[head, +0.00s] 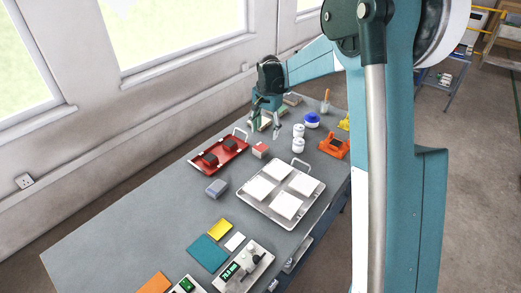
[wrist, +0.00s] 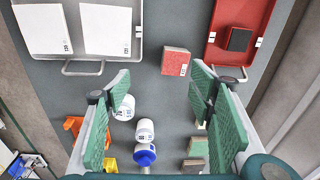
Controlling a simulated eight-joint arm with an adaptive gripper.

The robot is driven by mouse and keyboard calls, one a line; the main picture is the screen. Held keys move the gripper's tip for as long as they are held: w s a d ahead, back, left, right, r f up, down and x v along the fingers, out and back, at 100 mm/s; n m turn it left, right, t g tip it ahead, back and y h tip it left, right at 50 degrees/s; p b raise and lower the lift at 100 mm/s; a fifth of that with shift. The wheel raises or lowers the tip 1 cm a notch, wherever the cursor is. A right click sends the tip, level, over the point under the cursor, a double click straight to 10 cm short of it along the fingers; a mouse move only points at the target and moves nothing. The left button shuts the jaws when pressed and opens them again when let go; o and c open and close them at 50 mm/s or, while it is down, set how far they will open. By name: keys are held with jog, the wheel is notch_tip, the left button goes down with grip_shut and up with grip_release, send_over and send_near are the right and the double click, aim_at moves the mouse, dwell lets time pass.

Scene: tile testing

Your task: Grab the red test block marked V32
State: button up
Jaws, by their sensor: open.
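The red test block (head: 260,151) lies on the grey table between the red tray and the white-tile tray. In the wrist view the red block (wrist: 176,60) shows a reddish top and a small white label, too small to read. My gripper (head: 265,127) is over the far part of the table, beyond the block. In the wrist view my gripper (wrist: 160,88) has its green-padded fingers wide apart with nothing between them. The block appears ahead of the fingertips, apart from them.
White jars (head: 298,138), a blue-capped jar (head: 312,120) and an orange holder (head: 335,146) stand to the right. A grey-blue block (head: 216,188) lies nearer.

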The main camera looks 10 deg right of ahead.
jog(key=m+g+p, duration=0.1)
jog(key=p, duration=0.1)
send_over(261, 147)
jog(key=f, duration=0.7)
jog(key=shift+w+a, duration=0.2)
jog(key=shift+w, duration=0.1)
jog(key=shift+f, duration=0.15)
jog(key=shift+f, duration=1.2)
jog(key=shift+f, duration=0.1)
jog(key=shift+s+d+f+b, duration=0.1)
jog(key=shift+f+b, duration=0.05)
jog(key=shift+f, duration=1.1)
jog(key=shift+s+f+b, duration=0.1)
jog(key=shift+f+b, duration=0.05)
jog(key=shift+f, duration=1.1)
jog(key=c, duration=1.2)
jog(key=shift+r, duration=0.15)
